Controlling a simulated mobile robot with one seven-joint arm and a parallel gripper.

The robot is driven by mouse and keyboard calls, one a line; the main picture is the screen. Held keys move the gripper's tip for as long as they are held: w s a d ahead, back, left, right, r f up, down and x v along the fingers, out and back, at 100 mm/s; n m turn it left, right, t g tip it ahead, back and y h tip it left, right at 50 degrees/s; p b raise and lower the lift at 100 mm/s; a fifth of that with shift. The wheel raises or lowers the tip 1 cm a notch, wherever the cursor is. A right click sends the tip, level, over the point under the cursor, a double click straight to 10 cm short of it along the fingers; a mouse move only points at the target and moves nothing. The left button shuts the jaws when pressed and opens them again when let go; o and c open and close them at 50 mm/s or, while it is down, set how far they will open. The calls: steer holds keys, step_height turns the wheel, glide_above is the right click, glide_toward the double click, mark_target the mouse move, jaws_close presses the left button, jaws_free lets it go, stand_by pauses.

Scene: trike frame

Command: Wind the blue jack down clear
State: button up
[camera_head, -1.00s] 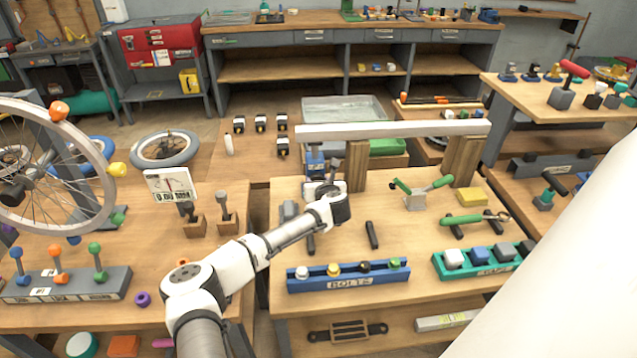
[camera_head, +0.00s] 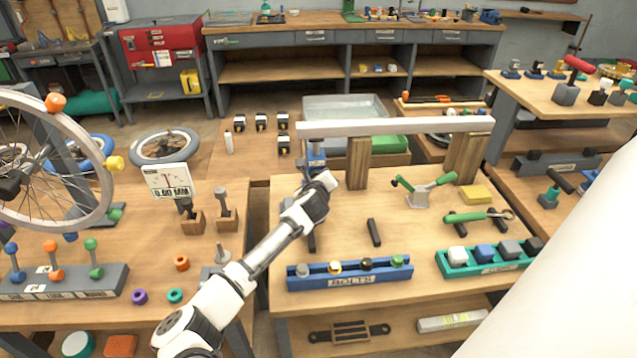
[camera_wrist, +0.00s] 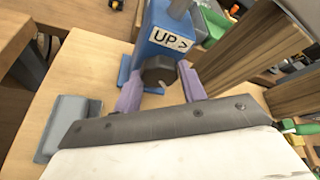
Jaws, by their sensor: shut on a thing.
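The blue jack (camera_head: 316,155) stands at the left end of the pale beam (camera_head: 395,127) in the head view, its foot and front mostly hidden by my arm. In the wrist view the jack's blue body (camera_wrist: 157,35) bears an "UP >" label, with a dark faceted knob (camera_wrist: 159,70) on its near face. My gripper (camera_wrist: 160,82) has its two purple fingers on either side of this knob, shut on it. In the head view my gripper's fingers are hidden by the wrist. Whether the jack's top touches the beam is hidden.
Wooden blocks (camera_head: 358,165) (camera_head: 462,158) stand under the beam right of the jack. A grey block (camera_wrist: 70,125) lies left of the gripper in the wrist view.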

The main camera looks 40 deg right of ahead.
steer(key=n+h+b, duration=0.2)
steer(key=n+b, duration=0.1)
steer(key=shift+w+a+f, duration=0.1)
steer(key=shift+a+f, duration=0.05)
steer(key=shift+f, duration=0.2)
steer(key=shift+n+g+h+b, duration=0.3)
steer(key=shift+n+h+b, duration=0.2)
steer(key=shift+n+b, duration=0.55)
steer(key=shift+n+h+b, duration=0.4)
steer(key=shift+n+b, duration=0.35)
steer(key=shift+b, duration=0.15)
steer(key=o, duration=1)
steer(key=shift+r, duration=0.15)
steer(key=shift+a, duration=0.1)
steer(key=shift+f+b+v, duration=0.15)
steer(key=shift+b+v, duration=0.85)
steer(key=shift+v, duration=2.45)
steer(key=shift+f+b+v, duration=0.1)
steer(key=shift+b+v, duration=0.85)
steer(key=shift+v, duration=2.5)
